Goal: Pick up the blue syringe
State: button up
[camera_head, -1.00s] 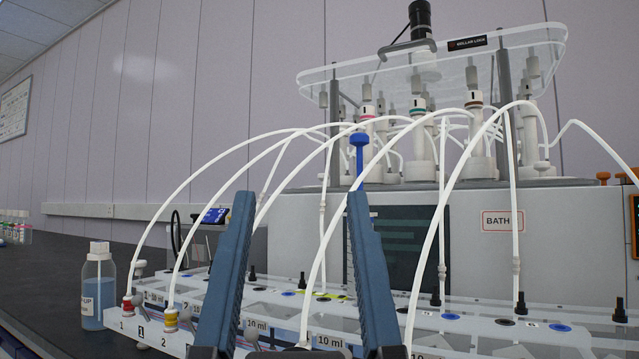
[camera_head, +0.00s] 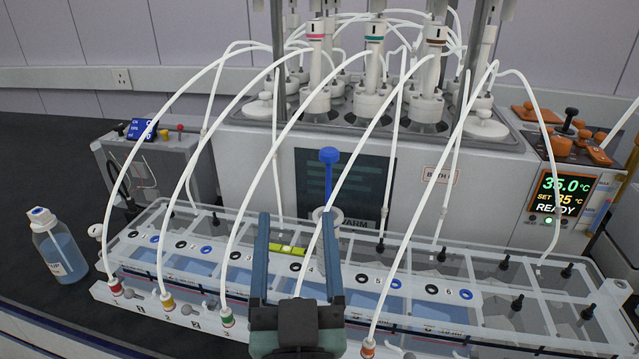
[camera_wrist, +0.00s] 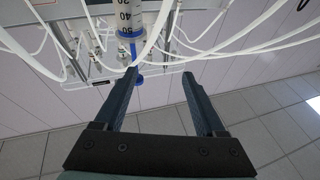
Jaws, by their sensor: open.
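The blue syringe shows its blue plunger (camera_head: 329,158) upright in the head view, with a pale collar below it. The right finger covers its lower part. In the wrist view its clear graduated barrel and blue plunger (camera_wrist: 139,81) lie at the left fingertip. My gripper (camera_head: 296,214) is open and empty, its two blue-grey fingers pointing toward the rack. In the wrist view the gap between the fingertips (camera_wrist: 160,73) is empty, and the syringe is beside the left finger rather than centred. I cannot tell whether they touch.
White tubes arch from the clear compartment rack (camera_head: 480,318) to the reactor bath (camera_head: 250,160) behind it. Several black-capped ports stand on the rack. A bottle of blue liquid (camera_head: 60,250) stands left. A control box (camera_head: 160,165) and a 35.0 °C display (camera_head: 562,195) flank the bath.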

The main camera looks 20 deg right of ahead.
jog(key=s+d+f+g+p, duration=0.2)
jog(key=s+f+g+p, duration=0.3)
jog(key=p, duration=0.8)
jog(key=shift+t, duration=0.5)
jog(key=p+x, duration=0.1)
jog(key=x, duration=0.2)
jog(key=r+p+x, duration=0.1)
jog(key=p+x, duration=0.1)
jog(key=x, duration=0.1)
jog(key=p+x, duration=0.1)
jog(key=x, duration=0.3)
jog(key=shift+w+a+r+p, duration=0.1)
jog(key=shift+r+p, duration=0.15)
jog(key=shift+p, duration=0.05)
jog(key=shift+w+f, duration=0.1)
jog(key=shift+w, duration=0.3)
grip_shut()
